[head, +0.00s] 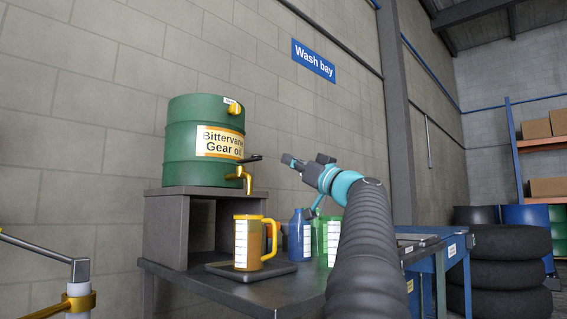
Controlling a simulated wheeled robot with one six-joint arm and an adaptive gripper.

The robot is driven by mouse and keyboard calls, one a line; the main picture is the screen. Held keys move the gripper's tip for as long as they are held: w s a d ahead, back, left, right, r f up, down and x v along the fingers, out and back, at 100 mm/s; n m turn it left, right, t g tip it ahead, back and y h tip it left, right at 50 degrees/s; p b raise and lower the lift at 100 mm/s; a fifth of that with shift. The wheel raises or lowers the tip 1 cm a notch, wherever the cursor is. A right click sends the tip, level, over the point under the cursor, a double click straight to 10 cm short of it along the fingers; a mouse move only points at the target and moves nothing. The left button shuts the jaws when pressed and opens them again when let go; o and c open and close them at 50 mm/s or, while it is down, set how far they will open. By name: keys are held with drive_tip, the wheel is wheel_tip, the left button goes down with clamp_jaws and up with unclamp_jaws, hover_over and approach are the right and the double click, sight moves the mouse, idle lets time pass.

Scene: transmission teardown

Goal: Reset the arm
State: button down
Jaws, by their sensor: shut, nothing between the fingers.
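My arm rises from the bottom of the head view, with a dark ribbed sleeve and a teal wrist. My gripper (290,160) is at its end, raised above the bench and pointing left toward the green drum. It is shut and nothing shows in it. The green drum (185,135) labelled gear oil sits on a dark stand, with a brass tap (243,177) and a dark lever at its front. The gripper tip is right of the lever and appears apart from it.
An orange measuring jug (241,244) stands on a dark tray (283,271) below the tap. A blue container (299,236) and a green jug (333,240) stand right of it on the dark bench (200,285). Stacked tyres (510,270) and a shelf rack (513,150) are at right.

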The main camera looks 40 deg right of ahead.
idle(0.7)
drive_tip(key=w+a+f+m+g+y+p, duration=0.1)
drive_tip(key=w+a+f+g, duration=0.3)
drive_tip(key=a, duration=0.3)
drive_tip(key=w+a+f+g+y+p, duration=0.1)
drive_tip(key=w+a+f+p, duration=0.15)
drive_tip(key=a+f, duration=0.4)
drive_tip(key=a+f+g+y+p, duration=0.15)
drive_tip(key=a+f+g, duration=0.25)
drive_tip(key=a+f, duration=0.8)
drive_tip(key=s+a+f+g+h+p, duration=0.1)
drive_tip(key=s+a+f+g+p, duration=0.35)
drive_tip(key=s+a+f, duration=0.75)
drive_tip(key=s+a+f+g+h, duration=0.2)
drive_tip(key=s+f+g+h, duration=0.1)
drive_tip(key=s+f, duration=0.8)
wheel_tip(320, 180, down, 3)
drive_tip(key=shift+s+a+f+n+g, duration=0.1)
drive_tip(key=shift+s+a+n+g, duration=0.1)
drive_tip(key=shift+a+n+g, duration=0.25)
drive_tip(key=shift+w+d, duration=0.1)
drive_tip(key=shift+d, duration=0.05)
